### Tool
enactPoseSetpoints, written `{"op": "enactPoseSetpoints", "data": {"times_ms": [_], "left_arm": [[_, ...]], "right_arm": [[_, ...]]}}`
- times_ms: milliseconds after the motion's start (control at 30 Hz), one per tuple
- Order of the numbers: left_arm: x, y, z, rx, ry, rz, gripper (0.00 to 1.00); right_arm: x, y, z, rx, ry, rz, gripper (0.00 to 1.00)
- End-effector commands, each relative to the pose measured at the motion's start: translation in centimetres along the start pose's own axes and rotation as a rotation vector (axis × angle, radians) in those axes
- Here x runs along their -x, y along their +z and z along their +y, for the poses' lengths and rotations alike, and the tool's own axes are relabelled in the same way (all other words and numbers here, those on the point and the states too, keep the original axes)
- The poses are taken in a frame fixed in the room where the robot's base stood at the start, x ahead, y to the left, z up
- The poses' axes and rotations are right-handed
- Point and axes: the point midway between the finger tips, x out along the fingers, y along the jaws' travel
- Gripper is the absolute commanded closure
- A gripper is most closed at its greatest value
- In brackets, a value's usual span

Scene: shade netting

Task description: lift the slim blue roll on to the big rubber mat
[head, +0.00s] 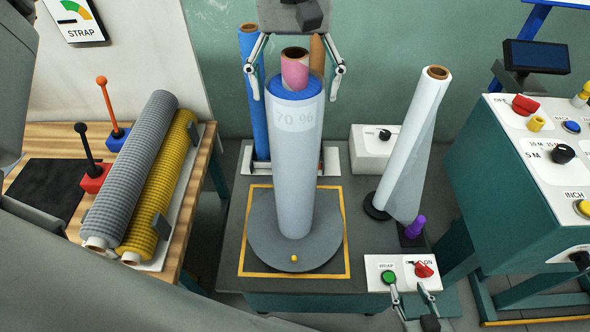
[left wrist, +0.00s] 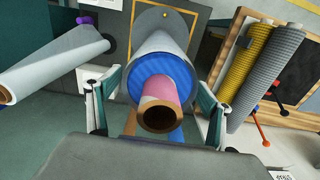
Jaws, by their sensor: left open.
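The slim blue roll (head: 249,48) stands upright in a rack behind the round platform, left of a thick roll (head: 297,160). The thick roll is blue inside a pale film marked 70 % and has a pink core. It stands upright on a round grey disc (head: 265,245). A flat black mat (head: 45,185) lies on the wooden bench; I cannot tell which of these two is the big rubber mat. My left gripper (head: 296,72) is open, fingers on either side of the thick roll's top; they also show in the left wrist view (left wrist: 158,95). My right gripper (head: 411,290) is open and empty by the button box.
An orange roll (head: 318,52) stands behind the thick roll. A white roll (head: 412,140) leans on the right. Grey (head: 135,165) and yellow (head: 160,190) ribbed rolls lie on the bench beside red and blue levers. A green control cabinet (head: 500,190) stands at right.

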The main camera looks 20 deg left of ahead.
Motion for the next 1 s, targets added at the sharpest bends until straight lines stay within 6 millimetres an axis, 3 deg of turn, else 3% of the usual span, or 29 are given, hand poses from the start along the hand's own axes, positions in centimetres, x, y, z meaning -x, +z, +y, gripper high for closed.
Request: {"op": "enactPoseSetpoints", "data": {"times_ms": [167, 267, 467, 500, 767, 1000], "left_arm": [[0.0, 0.0, 0.0, 0.000, 0.001, 0.001, 0.20], [0.0, 0.0, 0.0, 0.000, 0.001, 0.001, 0.41], [0.0, 0.0, 0.0, 0.000, 0.000, 0.000, 0.92], [0.1, -0.1, 0.1, 0.000, 0.003, 0.002, 0.95], [0.3, -0.1, 0.1, 0.000, 0.003, 0.003, 0.95], [3.3, -0.1, 0.1, 0.001, 0.004, 0.006, 0.95]], "right_arm": [[0.0, -0.3, 0.1, 0.000, 0.001, 0.006, 0.60], [0.0, -0.4, 0.1, 0.000, 0.001, 0.006, 0.60], [0.0, -0.3, 0.1, 0.000, 0.001, 0.006, 0.60], [0.0, -0.3, 0.1, 0.000, 0.001, 0.005, 0.60], [0.0, 0.0, 0.0, 0.001, 0.000, 0.000, 0.60], [0.0, 0.0, 0.0, 0.001, 0.000, -0.002, 0.60]]}}
